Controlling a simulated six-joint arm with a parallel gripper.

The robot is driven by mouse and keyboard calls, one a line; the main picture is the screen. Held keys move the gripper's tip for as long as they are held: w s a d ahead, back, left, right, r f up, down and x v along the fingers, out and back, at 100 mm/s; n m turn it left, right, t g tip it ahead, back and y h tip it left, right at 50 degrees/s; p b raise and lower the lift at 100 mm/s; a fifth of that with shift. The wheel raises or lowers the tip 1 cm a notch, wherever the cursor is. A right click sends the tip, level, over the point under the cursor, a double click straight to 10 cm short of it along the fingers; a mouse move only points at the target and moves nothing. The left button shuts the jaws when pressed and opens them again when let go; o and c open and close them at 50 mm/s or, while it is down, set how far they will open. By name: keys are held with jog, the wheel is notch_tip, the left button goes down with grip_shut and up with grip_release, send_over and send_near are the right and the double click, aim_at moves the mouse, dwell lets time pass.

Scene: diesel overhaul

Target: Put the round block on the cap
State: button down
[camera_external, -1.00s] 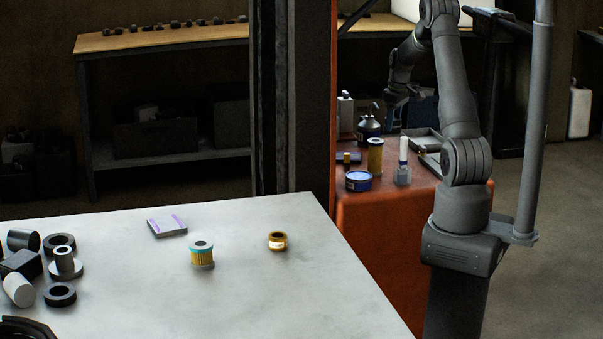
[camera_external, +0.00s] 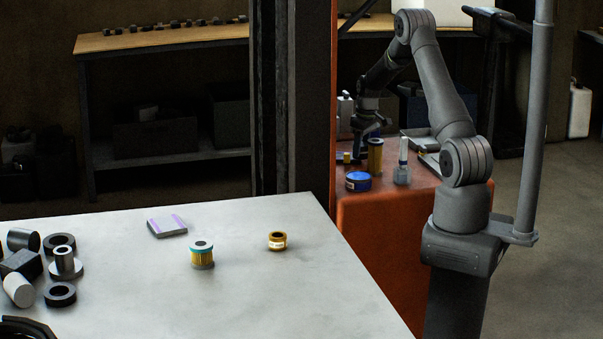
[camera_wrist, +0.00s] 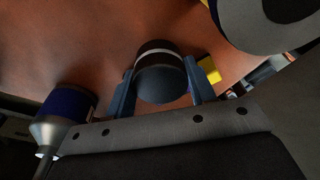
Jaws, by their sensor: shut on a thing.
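My gripper (camera_wrist: 163,92) is shut on a dark round block (camera_wrist: 160,84) with a pale band around it. One finger is on each side of it in the wrist view. In the external view my gripper (camera_external: 364,146) is low over the back of the red bench, in front of the blue bottle, and the block cannot be made out there. I cannot tell which thing is the cap. A small yellow thing (camera_wrist: 211,70) shows just right of the right finger.
On the red bench (camera_external: 400,212), a yellow filter (camera_external: 375,155), a blue tin (camera_external: 358,181) and a white-topped bottle (camera_external: 402,168) stand close by. The blue bottle (camera_wrist: 68,105) is at left in the wrist view. A white table (camera_external: 270,290) holds other parts.

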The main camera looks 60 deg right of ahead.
aim_at(365, 145)
jog(key=shift+f, duration=0.3)
jog(key=shift+f, duration=0.1)
jog(key=c, duration=0.6)
grip_release()
jog(key=shift+f, duration=0.1)
jog(key=r, duration=0.4)
jog(key=s+r, duration=0.1)
jog(key=r, duration=0.7)
jog(key=shift+s+r, duration=0.15)
jog(key=shift+s, duration=0.15)
jog(key=f, duration=0.4)
jog(key=w+f, duration=0.1)
jog(key=f, duration=0.7)
jog(key=shift+w, duration=0.3)
jog(key=shift+r, duration=1.7)
